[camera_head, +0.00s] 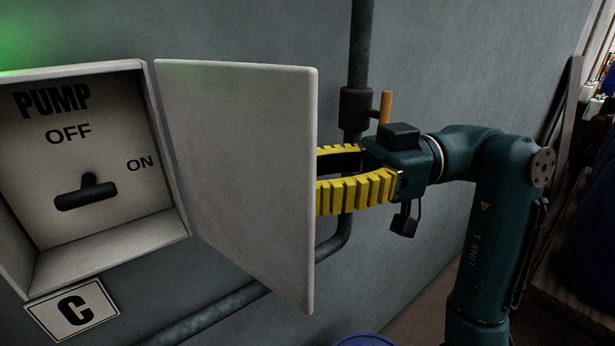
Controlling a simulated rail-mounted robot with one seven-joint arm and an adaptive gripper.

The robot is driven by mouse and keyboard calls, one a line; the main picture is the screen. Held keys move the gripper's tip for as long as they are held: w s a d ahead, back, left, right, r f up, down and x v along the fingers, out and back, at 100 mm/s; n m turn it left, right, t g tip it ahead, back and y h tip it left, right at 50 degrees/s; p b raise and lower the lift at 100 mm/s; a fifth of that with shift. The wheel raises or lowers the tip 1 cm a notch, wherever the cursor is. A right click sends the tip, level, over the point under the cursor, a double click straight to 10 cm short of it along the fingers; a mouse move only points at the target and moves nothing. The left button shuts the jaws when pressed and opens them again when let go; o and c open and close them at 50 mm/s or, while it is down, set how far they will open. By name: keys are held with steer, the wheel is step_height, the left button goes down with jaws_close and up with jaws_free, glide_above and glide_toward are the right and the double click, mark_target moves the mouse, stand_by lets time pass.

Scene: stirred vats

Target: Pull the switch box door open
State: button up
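The switch box (110,252) is a pale box on the grey wall at the left. Its door (240,170) stands open, swung out to the right. Inside, a dark switch handle (86,195) sits on a panel marked PUMP, OFF and ON. My gripper (325,175), with yellow ribbed fingers, is to the right of the door. The fingers point left and their tips are hidden behind the door's free edge. A gap shows between the two fingers. Whether they touch the door cannot be seen.
A dark vertical pipe (362,50) with an orange lever (385,107) is just behind my gripper and bends left along the wall below the door. A sign marked C (73,311) is below the box. A blue rounded rim (365,341) shows at the bottom.

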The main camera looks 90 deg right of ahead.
steer(key=v, duration=1.2)
stand_by(0.3)
